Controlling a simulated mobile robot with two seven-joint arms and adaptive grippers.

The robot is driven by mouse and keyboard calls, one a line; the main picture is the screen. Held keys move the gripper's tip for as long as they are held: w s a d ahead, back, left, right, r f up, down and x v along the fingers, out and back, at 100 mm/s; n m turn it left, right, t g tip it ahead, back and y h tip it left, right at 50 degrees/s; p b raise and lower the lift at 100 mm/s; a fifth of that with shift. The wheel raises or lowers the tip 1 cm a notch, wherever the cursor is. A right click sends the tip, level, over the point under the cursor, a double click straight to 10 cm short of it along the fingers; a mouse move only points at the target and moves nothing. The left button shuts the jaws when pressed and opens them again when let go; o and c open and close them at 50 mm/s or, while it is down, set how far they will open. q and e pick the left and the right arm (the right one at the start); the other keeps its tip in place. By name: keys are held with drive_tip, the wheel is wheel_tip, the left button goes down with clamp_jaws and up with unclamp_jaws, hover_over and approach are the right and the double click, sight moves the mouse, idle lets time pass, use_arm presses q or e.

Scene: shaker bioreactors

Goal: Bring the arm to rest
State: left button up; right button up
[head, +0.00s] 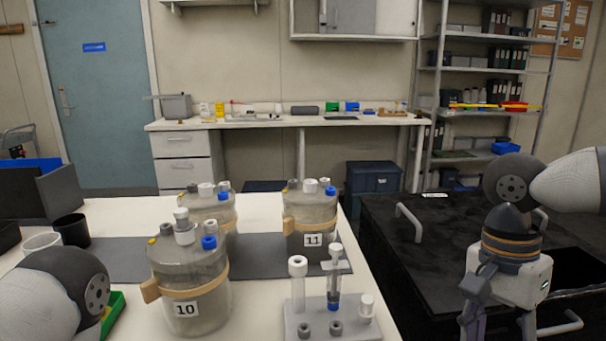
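My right arm comes in from the right. Its gripper (499,326) points down over the black cart at the lower right. Its two fingers stand apart with nothing seen between them, but the tips are cut off by the bottom edge. My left arm shows only as a dark, rounded joint at the lower left; its gripper is out of view. Bioreactor vessel 10 (208,268) stands upright on the white table. Vessel 11 (310,213) stands behind it to the right, and another vessel (214,212) stands behind vessel 10.
A grey rack (316,318) holding tubes stands at the table's front right. A dark cup (72,230), a white cup (42,241) and a green tray (114,306) are at the left. The black cart (382,222) with a handle lies right of the table. A shelf stands behind.

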wheel_tip(320, 180, down, 20)
drive_tip(key=d+n+t+h, duration=0.2)
drive_tip(key=n+t+h, duration=0.3)
use_arm(q)
drive_tip(key=shift+w+a+f, duration=0.15)
drive_tip(key=shift+w+a, duration=0.2)
drive_tip(key=shift+w, duration=0.45)
use_arm(e)
drive_tip(key=s+a+f+n+g+y, duration=0.1)
drive_tip(key=s+a+f+n+y, duration=0.1)
drive_tip(key=s, duration=0.6)
drive_tip(key=s+a+f+n+g+y, duration=0.1)
drive_tip(key=s+a+f+n+g, duration=0.1)
drive_tip(key=s, duration=0.6)
drive_tip(key=s+a+f+n+g+y, duration=0.1)
drive_tip(key=s+a+f+n+y, duration=0.1)
drive_tip(key=s, duration=0.6)
wheel_tip(320, 180, down, 2)
drive_tip(key=shift+s+n+g+y, duration=0.3)
drive_tip(key=shift+s+n+g, duration=0.1)
drive_tip(key=shift+n, duration=0.1)
